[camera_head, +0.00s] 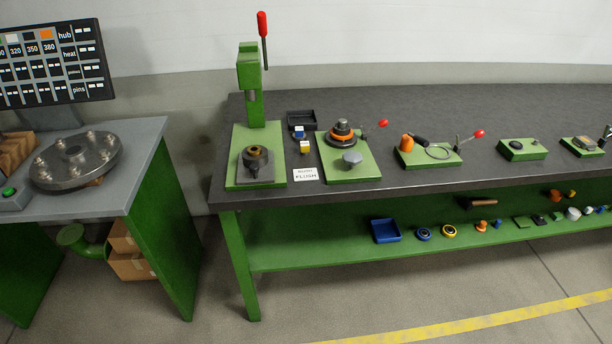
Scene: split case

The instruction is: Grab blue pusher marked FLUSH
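A small blue piece with a pale top (298,132) stands on the dark bench top, just in front of a black tray; it looks like the blue pusher, but no marking on it is readable. A small yellow piece with a pale top (305,147) stands just in front of it. A white card (305,174) whose lower line reads FLUSH lies nearer the bench's front edge. Neither of my grippers is in view.
The black tray (302,119) lies behind the small pieces. A green press (250,85) with a red-tipped lever stands left, and a green fixture (367,170) right. A lower shelf (330,254) holds a blue tray (385,231). A grey table (140,140) stands far left.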

